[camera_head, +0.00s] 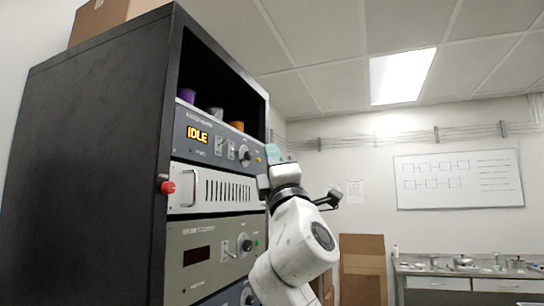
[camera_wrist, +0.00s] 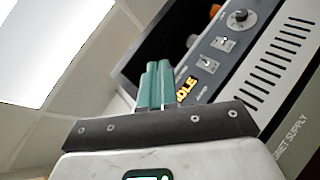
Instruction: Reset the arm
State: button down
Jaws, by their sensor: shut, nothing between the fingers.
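My arm (camera_head: 300,240) rises in front of the right edge of a tall black rack in the head view. My gripper (camera_head: 272,152) is at its top end, with teal fingers close to the rack's upper panel. In the wrist view the two teal fingers of my gripper (camera_wrist: 155,84) stand side by side, shut, with nothing between them. The upper panel (camera_head: 215,142) carries a lit display reading IDLE, with switches and a knob. The same panel (camera_wrist: 222,45) shows tilted behind the fingers in the wrist view. Whether the fingers touch it cannot be told.
The black rack (camera_head: 90,150) fills the left, with a red button (camera_head: 168,187) on its side. Purple (camera_head: 186,95), grey and orange items stand on its open top shelf. A cardboard box (camera_head: 345,268) and a steel bench (camera_head: 470,270) are at the back right.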

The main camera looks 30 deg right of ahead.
dwell(0.3)
